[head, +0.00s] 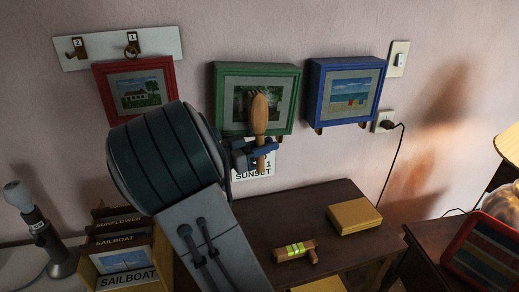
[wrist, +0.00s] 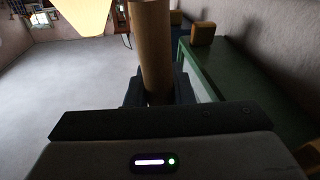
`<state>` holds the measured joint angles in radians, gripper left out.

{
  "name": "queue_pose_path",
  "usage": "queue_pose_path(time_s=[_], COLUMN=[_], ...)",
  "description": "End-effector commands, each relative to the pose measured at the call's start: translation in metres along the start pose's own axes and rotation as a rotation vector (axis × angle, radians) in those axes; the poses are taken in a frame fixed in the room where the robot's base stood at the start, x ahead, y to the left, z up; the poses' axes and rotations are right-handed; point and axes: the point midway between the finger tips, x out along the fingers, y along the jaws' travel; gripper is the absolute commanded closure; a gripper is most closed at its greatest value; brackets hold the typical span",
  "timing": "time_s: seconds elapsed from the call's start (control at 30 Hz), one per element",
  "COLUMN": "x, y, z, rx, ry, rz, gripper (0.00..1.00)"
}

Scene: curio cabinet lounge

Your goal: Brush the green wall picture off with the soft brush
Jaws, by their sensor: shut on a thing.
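The green-framed wall picture (head: 283,69) hangs in the middle of the wall, between a red and a blue one. Part of it is hidden behind my arm and the brush. My gripper (head: 258,153) is shut on the wooden handle of the brush (head: 259,115), which stands nearly upright in front of the picture's lower middle.
The red picture (head: 170,75) and blue picture (head: 318,90) hang on either side. Below are a table (head: 300,215) with a yellow box (head: 354,216) and a small wooden tool (head: 295,251), and a card box (head: 127,279). A cord (head: 393,165) hangs at right.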

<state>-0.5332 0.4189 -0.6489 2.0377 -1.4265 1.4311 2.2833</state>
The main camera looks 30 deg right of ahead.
Motion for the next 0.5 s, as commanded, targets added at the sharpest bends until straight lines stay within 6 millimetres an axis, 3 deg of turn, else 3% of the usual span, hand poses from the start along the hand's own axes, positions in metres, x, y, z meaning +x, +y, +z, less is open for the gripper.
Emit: queue_pose_path(time_s=[0.3,0.5], x=[0.027,0.033], y=[0.003,0.004], z=[0.007,0.006], rx=[0.001,0.001], ry=[0.000,0.000], rz=[0.001,0.001], gripper=[1.00,1.00])
